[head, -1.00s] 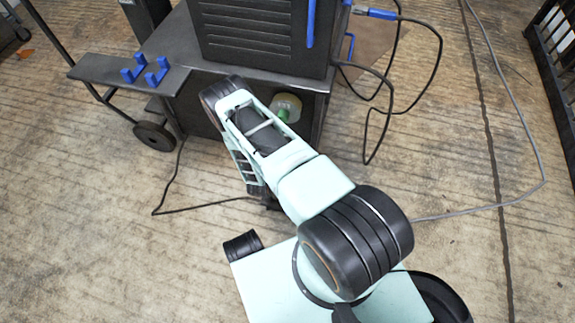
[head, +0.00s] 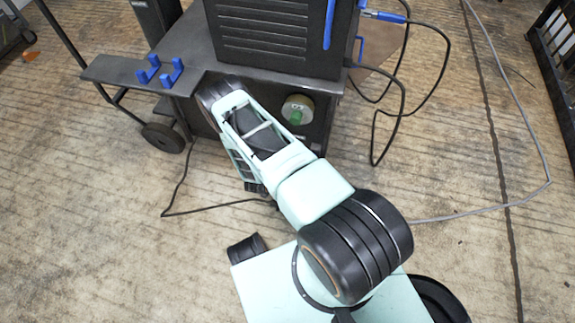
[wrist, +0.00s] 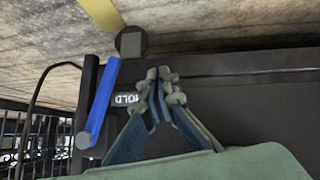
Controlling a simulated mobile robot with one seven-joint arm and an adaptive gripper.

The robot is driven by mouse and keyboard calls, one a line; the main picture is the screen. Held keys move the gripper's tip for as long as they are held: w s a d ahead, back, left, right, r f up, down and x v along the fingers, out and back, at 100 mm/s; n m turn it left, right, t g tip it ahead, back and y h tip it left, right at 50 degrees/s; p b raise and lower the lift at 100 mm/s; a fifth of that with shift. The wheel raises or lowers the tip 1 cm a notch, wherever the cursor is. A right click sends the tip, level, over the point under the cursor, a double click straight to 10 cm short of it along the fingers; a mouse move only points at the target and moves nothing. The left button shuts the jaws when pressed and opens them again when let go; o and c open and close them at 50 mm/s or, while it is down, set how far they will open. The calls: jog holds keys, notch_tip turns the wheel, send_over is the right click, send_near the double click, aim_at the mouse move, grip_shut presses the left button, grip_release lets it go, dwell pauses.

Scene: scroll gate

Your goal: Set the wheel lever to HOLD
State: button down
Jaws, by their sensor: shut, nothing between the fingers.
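In the head view my gripper and this lever are hidden or too unclear to tell.
A dark cart (head: 215,60) carries a louvred box (head: 275,38). Blue hooks (head: 160,73) stand on its side shelf. A round dial with a green knob (head: 297,114) is on its front. Black cables (head: 380,130) loop at the right. A yellow strip (wrist: 100,13) shows beyond the hub.

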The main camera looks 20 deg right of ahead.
jog(key=s+a+r+p, duration=0.1)
jog(key=a, duration=0.8)
jog(key=shift+s+r, duration=0.15)
jog(key=shift+r, duration=0.2)
